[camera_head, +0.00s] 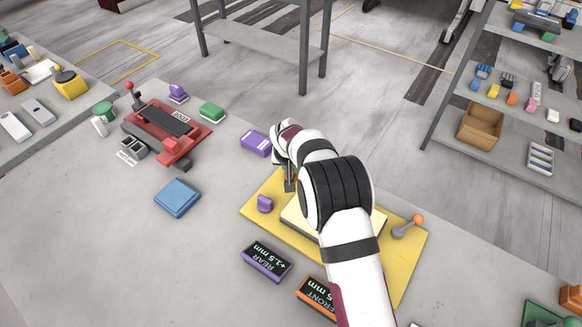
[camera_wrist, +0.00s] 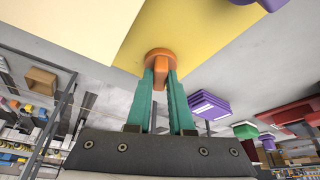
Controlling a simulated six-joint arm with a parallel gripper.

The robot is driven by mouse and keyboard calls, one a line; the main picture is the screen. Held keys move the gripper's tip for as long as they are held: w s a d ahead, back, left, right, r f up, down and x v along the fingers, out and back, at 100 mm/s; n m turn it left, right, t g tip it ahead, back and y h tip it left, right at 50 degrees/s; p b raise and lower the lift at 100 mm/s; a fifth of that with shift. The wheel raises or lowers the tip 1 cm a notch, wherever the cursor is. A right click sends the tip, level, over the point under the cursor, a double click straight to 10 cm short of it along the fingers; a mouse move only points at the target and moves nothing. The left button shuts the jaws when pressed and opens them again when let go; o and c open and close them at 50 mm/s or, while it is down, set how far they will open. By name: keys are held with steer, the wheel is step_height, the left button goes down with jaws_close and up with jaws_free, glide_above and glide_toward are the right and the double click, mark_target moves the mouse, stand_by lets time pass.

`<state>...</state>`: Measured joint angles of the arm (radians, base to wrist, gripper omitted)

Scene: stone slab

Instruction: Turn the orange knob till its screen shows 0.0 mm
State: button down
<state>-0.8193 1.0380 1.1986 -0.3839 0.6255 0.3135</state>
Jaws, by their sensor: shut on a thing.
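The orange knob (camera_wrist: 158,54) sits on the yellow plate (camera_head: 385,275). In the wrist view, the two teal fingers of my gripper (camera_wrist: 160,80) are shut on the knob's raised grip from both sides. In the head view, my gripper (camera_head: 290,184) is at the plate's far edge and mostly hides the knob. The orange-framed screen (camera_head: 314,297) reads FRONT and a value ending in "5 mm". My arm covers the start of that value. The purple-framed screen (camera_head: 266,261) reads REAR +1.5 mm. A purple knob (camera_head: 265,204) is on the plate's left part.
A pale block (camera_head: 294,218) on the plate lies partly under my arm. An orange-tipped lever (camera_head: 408,227) is at the plate's right. A purple box (camera_head: 256,143) stands beyond the plate. A blue box (camera_head: 177,198) and red device (camera_head: 168,134) are left, with clear slab between.

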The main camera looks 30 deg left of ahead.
steer(key=shift+w+d+n+g+y, duration=0.1)
steer(key=shift+n+g+y, duration=0.35)
steer(key=shift+n, duration=0.95)
steer(key=shift+n+g+y, duration=0.35)
steer(key=shift+n+y, duration=0.1)
steer(key=shift+n, duration=0.95)
steer(key=c, duration=0.8)
jaws_free()
steer(key=v, duration=1.5)
steer(key=shift+r, duration=0.4)
steer(key=shift+d, duration=0.1)
